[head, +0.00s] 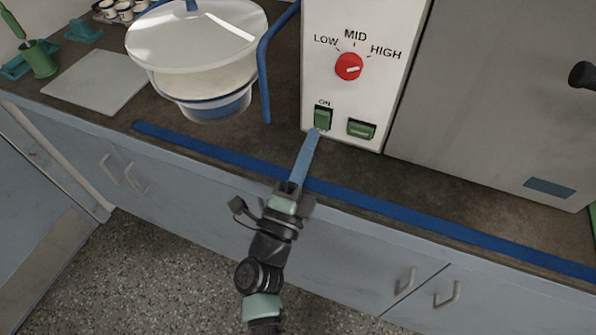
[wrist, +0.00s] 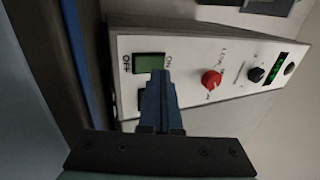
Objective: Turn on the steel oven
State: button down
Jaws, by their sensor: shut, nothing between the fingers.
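The steel oven (head: 480,95) stands on the counter, with a white control panel (head: 318,62) at its left. Low on the panel is a green switch (head: 323,117) marked ON above it; the wrist view shows this switch (wrist: 149,64) with ON and OFF at its two ends. A second green switch (head: 361,129) sits to its right. A red knob (head: 348,66) marked LOW, MID and HIGH is above. My gripper (head: 314,133) is shut and empty. Its blue fingertips are at the lower end of the ON/OFF switch; I cannot tell whether they touch.
A lidded white pot (head: 197,45) and a blue curved bar (head: 266,70) stand left of the panel. A grey plate (head: 96,81) lies farther left. A blue strip (head: 420,214) runs along the counter edge. The wrist view shows a black knob (wrist: 256,74) and green display (wrist: 278,65).

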aim_at(321, 116)
jog(key=shift+x, duration=1.35)
jog(key=shift+w+r+p, duration=0.15)
jog(key=shift+r+p, duration=0.25)
jog(key=shift+p, duration=0.65)
jog(key=shift+f+g, duration=0.25)
jog(key=shift+g, duration=0.05)
